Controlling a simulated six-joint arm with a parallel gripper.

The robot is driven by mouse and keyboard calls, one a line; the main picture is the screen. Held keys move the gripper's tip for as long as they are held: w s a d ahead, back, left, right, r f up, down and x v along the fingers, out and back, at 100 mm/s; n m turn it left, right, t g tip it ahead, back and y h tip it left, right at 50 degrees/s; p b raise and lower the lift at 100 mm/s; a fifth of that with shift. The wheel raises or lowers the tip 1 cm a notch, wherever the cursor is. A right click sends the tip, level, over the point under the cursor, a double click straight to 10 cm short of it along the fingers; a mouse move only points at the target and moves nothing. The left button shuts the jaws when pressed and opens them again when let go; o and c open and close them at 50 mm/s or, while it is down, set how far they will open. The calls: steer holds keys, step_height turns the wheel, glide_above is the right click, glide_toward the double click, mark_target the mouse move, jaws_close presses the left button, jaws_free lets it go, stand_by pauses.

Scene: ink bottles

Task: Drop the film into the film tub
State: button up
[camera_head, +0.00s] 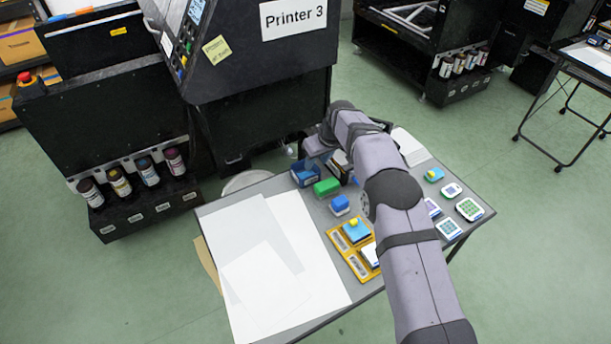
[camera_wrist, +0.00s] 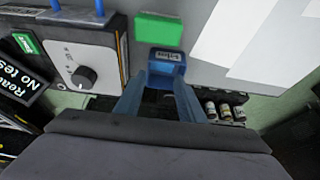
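A blue tub (camera_head: 305,173) with an open top stands at the far edge of the grey table. It also shows in the wrist view (camera_wrist: 167,57), with a small label that I cannot read with certainty; I take it for the film tub. My gripper (camera_wrist: 164,80) has its two blue-grey fingers apart, with the tips close at the tub's edge. I see no film clearly between the fingers or elsewhere. The inside of the tub is mostly hidden. In the head view my arm hides the fingertips.
A green block (camera_head: 327,187) stands just beside the tub, with a blue stamp (camera_head: 340,205) nearby. White paper sheets (camera_head: 265,260) cover the table's left. A yellow tray (camera_head: 343,246) sits in the middle. A dark box with a knob (camera_wrist: 84,76) stands left in the wrist view.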

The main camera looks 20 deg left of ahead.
steer(key=shift+b+v, duration=0.55)
steer(key=shift+v, duration=1.5)
steer(key=shift+d, duration=0.15)
steer(key=s+d+r+m+g+h, duration=0.1)
steer(key=s+d+r+m, duration=0.15)
steer(key=s+d, duration=0.6)
steer(key=s+d+r+m+h, duration=0.1)
steer(key=s+d+r+m, duration=0.15)
steer(key=s+d, duration=0.6)
steer(key=s+d+f+m+g, duration=0.1)
steer(key=s+d+m, duration=0.1)
steer(key=s+d, duration=0.4)
steer(key=s+d+f+m+g+h, duration=0.1)
steer(key=s+d, duration=0.5)
steer(key=s, duration=0.8)
steer(key=shift+d+f+m+p, duration=0.35)
steer(key=shift+f+m, duration=0.15)
steer(key=shift+f, duration=0.25)
